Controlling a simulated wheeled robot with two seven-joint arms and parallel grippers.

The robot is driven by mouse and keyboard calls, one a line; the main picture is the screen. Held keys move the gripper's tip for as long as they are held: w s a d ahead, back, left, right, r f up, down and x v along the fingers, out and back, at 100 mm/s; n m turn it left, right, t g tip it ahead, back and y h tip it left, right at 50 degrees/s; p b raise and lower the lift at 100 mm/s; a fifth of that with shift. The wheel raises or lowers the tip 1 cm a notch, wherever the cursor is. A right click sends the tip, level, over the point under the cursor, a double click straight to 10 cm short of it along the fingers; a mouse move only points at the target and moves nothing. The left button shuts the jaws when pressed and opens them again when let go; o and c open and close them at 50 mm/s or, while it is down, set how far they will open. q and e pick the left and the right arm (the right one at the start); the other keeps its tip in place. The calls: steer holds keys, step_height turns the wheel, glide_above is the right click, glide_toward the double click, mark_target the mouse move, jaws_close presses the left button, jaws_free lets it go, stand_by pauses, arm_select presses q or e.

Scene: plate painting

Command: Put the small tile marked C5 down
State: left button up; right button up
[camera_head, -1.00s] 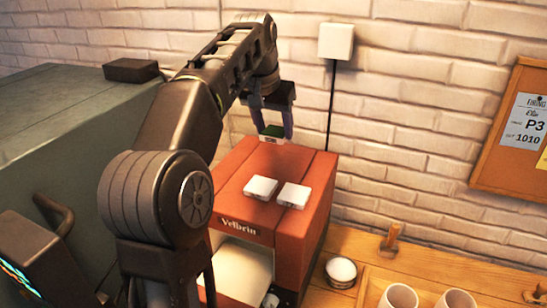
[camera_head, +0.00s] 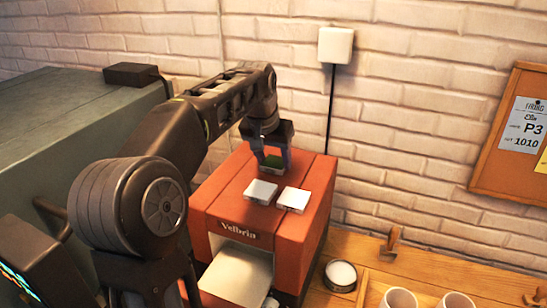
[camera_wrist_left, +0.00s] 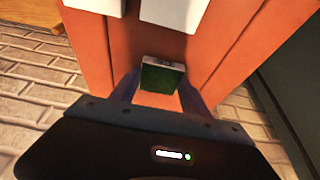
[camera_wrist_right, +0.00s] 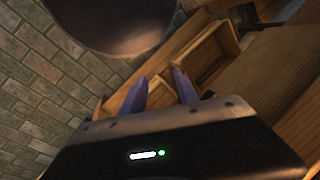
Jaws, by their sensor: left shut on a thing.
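My left gripper (camera_head: 272,161) is shut on a small tile (camera_wrist_left: 162,79) with a green face and a pale edge. It holds the tile at the back of the top of the orange-red Velbrin machine (camera_head: 225,190). Whether the tile touches the top or hangs just above it, I cannot tell. Its marking is not readable. Two white tiles (camera_head: 260,191) (camera_head: 293,199) lie side by side on the machine's top, in front of the gripper. My right gripper (camera_wrist_right: 160,90) is seen only in its own wrist view, open with nothing between its fingers.
A grey-green cabinet (camera_head: 60,120) stands to the left of the machine. A brick wall is close behind it. A small round dish (camera_head: 340,275) and white cups (camera_head: 398,299) are at the right on the wooden table (camera_head: 400,262). Wooden trays (camera_wrist_right: 205,60) show in the right wrist view.

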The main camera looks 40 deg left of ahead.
arm_select(q)
steer(key=shift+f, duration=0.25)
steer(key=o, duration=1.6)
steer(key=shift+r, duration=0.25)
steer(key=b+v, duration=0.1)
steer(key=v, duration=0.6)
steer(key=shift+r, duration=0.1)
